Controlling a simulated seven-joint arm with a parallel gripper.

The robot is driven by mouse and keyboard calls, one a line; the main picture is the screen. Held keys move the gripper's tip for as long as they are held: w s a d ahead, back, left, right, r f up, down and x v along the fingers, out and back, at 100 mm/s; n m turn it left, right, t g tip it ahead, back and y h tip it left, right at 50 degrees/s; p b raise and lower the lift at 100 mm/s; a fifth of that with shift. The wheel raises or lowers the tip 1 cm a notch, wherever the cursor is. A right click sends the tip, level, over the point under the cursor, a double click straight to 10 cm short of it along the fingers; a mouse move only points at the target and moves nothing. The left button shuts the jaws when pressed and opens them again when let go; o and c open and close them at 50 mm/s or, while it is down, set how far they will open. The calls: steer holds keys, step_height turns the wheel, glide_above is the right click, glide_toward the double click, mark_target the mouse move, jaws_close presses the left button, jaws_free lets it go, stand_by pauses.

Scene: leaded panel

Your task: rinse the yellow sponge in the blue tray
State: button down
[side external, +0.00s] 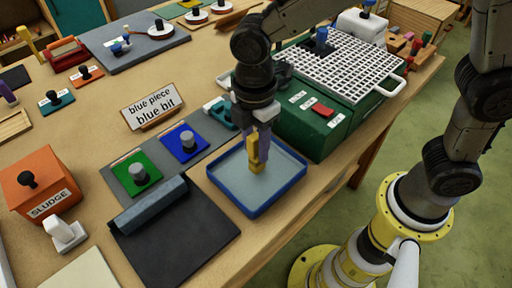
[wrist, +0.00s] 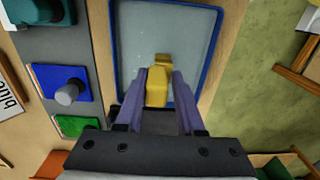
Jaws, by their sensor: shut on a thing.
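The yellow sponge (side external: 255,154) is upright between the fingers of my gripper (side external: 260,150), over the blue tray (side external: 283,204). In the wrist view the sponge (wrist: 157,86) sits between the two purple-grey fingers of my gripper (wrist: 158,100), which is shut on it. The blue-rimmed tray (wrist: 205,62) lies beneath, with a pale grey-blue inside. The sponge's lower end appears at or just above the tray's surface; I cannot tell whether it touches.
A green box (side external: 306,135) with a white grid stands right behind the tray. A dark mat (side external: 180,238) with a rolled edge lies in front-left. Blue (side external: 184,141) and green (side external: 137,173) knobbed plates sit left. A sign (side external: 153,107) reads "blue piece blue bit". An orange SLUDGE box (side external: 40,185) stands far left.

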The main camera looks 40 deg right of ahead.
mark_target(256, 137)
steer(key=shift+r, duration=1.5)
steer(key=shift+r, duration=0.1)
steer(key=shift+r, duration=1.4)
